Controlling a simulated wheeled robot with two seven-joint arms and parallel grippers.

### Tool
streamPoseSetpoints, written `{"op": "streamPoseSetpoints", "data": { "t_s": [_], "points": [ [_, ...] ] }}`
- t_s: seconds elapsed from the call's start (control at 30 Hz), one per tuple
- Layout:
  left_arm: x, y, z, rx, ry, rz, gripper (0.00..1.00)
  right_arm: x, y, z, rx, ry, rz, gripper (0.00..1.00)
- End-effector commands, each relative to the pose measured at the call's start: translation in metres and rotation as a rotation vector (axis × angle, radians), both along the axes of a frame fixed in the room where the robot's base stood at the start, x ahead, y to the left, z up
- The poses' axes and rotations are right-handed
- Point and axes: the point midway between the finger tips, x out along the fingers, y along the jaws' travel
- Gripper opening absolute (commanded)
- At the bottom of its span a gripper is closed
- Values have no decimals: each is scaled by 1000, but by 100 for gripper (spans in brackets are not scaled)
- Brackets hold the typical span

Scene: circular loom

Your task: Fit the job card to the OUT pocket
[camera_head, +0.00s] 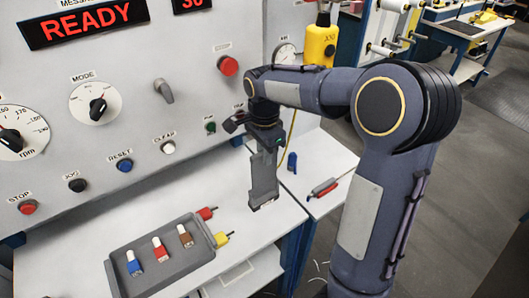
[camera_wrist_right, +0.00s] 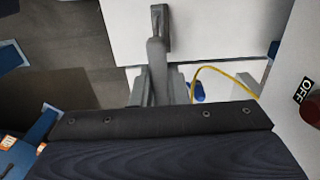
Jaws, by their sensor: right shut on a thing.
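My right gripper (camera_head: 264,204) points down over the white worktop, right of the grey tray. In the right wrist view its grey fingers (camera_wrist_right: 158,45) reach toward a white surface. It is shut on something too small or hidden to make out. I cannot pick out the job card or the OUT pocket in either view. My left gripper is not in view.
The upright control panel (camera_head: 130,60) stands behind. A red-and-grey tool (camera_head: 323,188) lies on the right-hand surface.

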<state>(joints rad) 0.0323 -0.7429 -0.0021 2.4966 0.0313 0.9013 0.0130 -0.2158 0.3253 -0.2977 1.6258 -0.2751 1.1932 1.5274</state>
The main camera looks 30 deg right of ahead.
Motion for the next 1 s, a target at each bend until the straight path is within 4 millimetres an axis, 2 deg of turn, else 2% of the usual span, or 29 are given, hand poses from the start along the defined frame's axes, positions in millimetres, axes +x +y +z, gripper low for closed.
{"op": "streamPoseSetpoints", "data": {
  "t_s": [1.0],
  "points": [
    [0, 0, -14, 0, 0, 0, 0, 0, 0, -21, 0, 0, 0, 0]
  ]
}}
